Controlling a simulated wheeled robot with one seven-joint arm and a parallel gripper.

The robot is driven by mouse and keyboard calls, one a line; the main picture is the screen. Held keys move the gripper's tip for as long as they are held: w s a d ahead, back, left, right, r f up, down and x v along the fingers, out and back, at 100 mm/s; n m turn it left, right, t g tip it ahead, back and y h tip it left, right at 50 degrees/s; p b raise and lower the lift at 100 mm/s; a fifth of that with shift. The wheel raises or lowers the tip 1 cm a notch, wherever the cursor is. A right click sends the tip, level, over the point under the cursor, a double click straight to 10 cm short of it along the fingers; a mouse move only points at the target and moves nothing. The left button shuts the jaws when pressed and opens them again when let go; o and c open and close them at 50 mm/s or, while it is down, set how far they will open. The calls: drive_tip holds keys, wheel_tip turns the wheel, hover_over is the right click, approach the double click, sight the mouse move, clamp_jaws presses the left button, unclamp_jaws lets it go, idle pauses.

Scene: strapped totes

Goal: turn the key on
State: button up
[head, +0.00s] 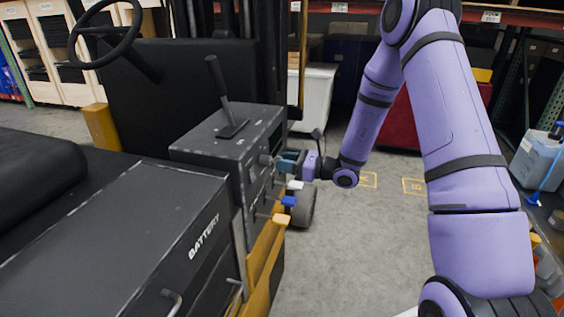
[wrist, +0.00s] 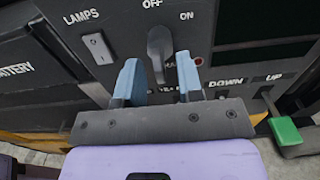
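The grey key (wrist: 159,45) sits on the dark panel of the vehicle's console, upright in the wrist view, with its top end toward the OFF label. The ON label is to its upper right. My gripper (wrist: 160,75) is open, with one blue finger on each side of the key's lower part. Gaps show between the fingers and the key, so it is not clamped. In the head view, my gripper (head: 283,160) is at the console's right side, close to the grey key knob (head: 265,160).
A LAMPS switch (wrist: 97,48) is left of the key. A green lever (wrist: 286,131) stands at the lower right, by the DOWN and UP labels. In the head view, white, blue (head: 289,201) and yellow levers are below my gripper. A tall lever (head: 219,95) rises from the console.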

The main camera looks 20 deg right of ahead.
drive_tip(key=shift+w+a, duration=0.3)
drive_tip(key=shift+a, duration=0.2)
clamp_jaws()
drive_tip(key=m, duration=0.5)
drive_tip(key=shift+w+d+m, duration=0.1)
drive_tip(key=shift+d+m, duration=0.05)
drive_tip(key=shift+m, duration=0.25)
drive_tip(key=m, duration=0.6)
drive_tip(key=shift+f, duration=0.1)
idle(0.4)
